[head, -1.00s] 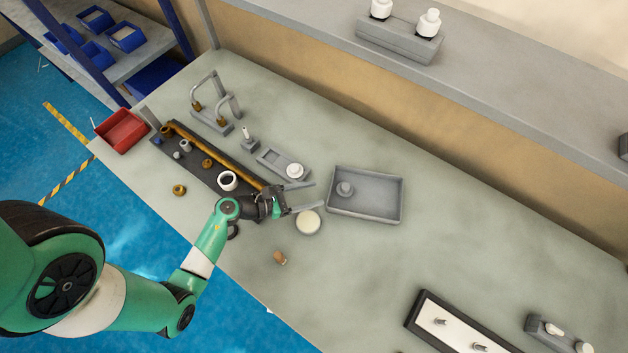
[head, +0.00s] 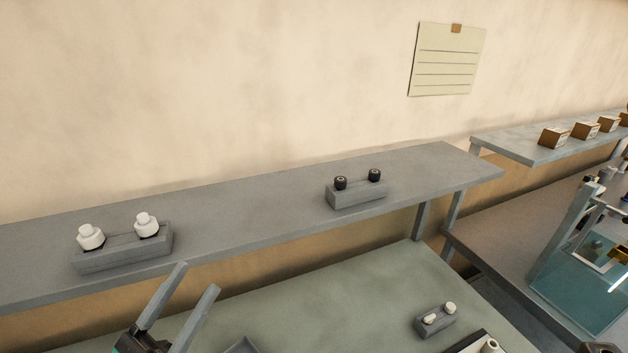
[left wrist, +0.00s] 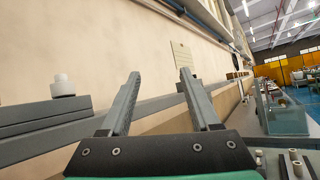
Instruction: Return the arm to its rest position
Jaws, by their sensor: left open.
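My left gripper (head: 182,294) is open and empty in the head view, in front of the grey shelf at the lower left. In the left wrist view its two fingers (left wrist: 162,90) stand apart with nothing between them, facing the wall. Only the gripper and the end of the arm show; the rest of the left arm is out of the picture. My right gripper is in neither view.
A shelf (head: 270,222) holds a grey block (head: 124,258) with two white knobs and another (head: 356,198) with two black knobs. Below is the green-grey table (head: 310,310). A glass-sided fixture (head: 580,285) stands at the right.

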